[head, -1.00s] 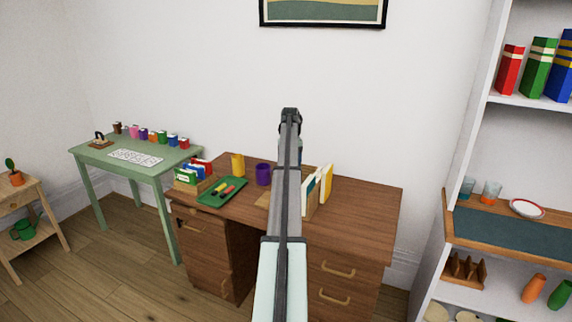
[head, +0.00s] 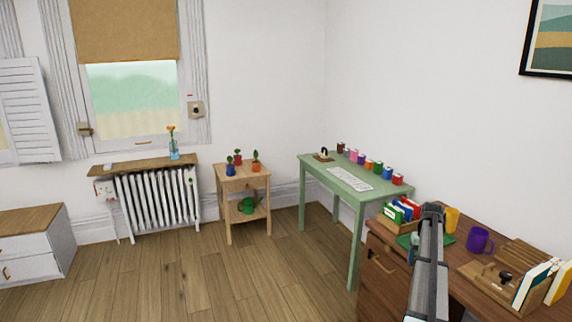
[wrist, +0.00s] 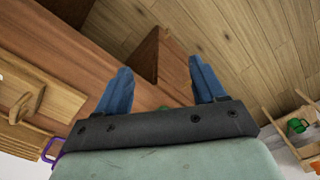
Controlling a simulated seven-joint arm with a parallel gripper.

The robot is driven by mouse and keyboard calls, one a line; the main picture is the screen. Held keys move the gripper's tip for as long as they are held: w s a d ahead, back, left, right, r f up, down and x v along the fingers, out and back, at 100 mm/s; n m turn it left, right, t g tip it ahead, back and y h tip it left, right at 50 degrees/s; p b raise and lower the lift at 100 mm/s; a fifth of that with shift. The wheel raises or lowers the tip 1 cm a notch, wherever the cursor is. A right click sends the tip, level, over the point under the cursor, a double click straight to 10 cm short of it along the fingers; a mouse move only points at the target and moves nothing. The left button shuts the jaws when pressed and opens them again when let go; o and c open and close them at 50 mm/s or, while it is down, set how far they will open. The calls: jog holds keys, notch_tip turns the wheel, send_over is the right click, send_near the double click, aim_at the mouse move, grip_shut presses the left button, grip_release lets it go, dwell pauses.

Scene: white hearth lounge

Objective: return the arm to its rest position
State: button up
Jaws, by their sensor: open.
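My arm reaches up from the lower right of the head view, over the left part of the brown desk (head: 385,300). My gripper shows in the wrist view (wrist: 160,85), where its two blue fingers are spread apart with nothing between them. It is above the desk, and the desk's wood (wrist: 140,65) and the floor lie beyond the fingers.
On the desk are a purple mug (head: 480,240), a yellow cup (head: 452,219), a box of folders (head: 402,213) and a wooden holder with books (head: 535,282). A green table (head: 340,200) and a plant stand (head: 243,184) stand left. The floor (head: 200,275) is clear.

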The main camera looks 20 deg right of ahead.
jog(key=w+a+f+n, duration=0.15)
jog(key=a+f, duration=0.25)
jog(key=a, duration=0.7)
jog(key=w+a+f+n, duration=0.1)
jog(key=w+a+f, duration=0.25)
jog(key=a, duration=0.85)
jog(key=w+a+f+n, duration=0.1)
jog(key=a+f, duration=0.4)
jog(key=a, duration=0.6)
jog(key=s+a+f+n, duration=0.15)
jog(key=s+a, duration=0.25)
jog(key=a, duration=0.6)
jog(key=s+a+f+n, duration=0.1)
jog(key=s+a+f, duration=0.25)
jog(key=a, duration=0.65)
jog(key=s+a+f+n, duration=0.15)
jog(key=s+a, duration=0.25)
jog(key=a, duration=0.6)
jog(key=s+f+g, duration=0.3)
jog(key=s+f, duration=0.7)
jog(key=s, duration=0.5)
jog(key=s+f+g, duration=0.3)
jog(key=s+f, duration=0.8)
jog(key=s, duration=0.4)
jog(key=shift+d+f+g, duration=0.15)
jog(key=shift+f+g, duration=0.05)
jog(key=shift+g, duration=0.2)
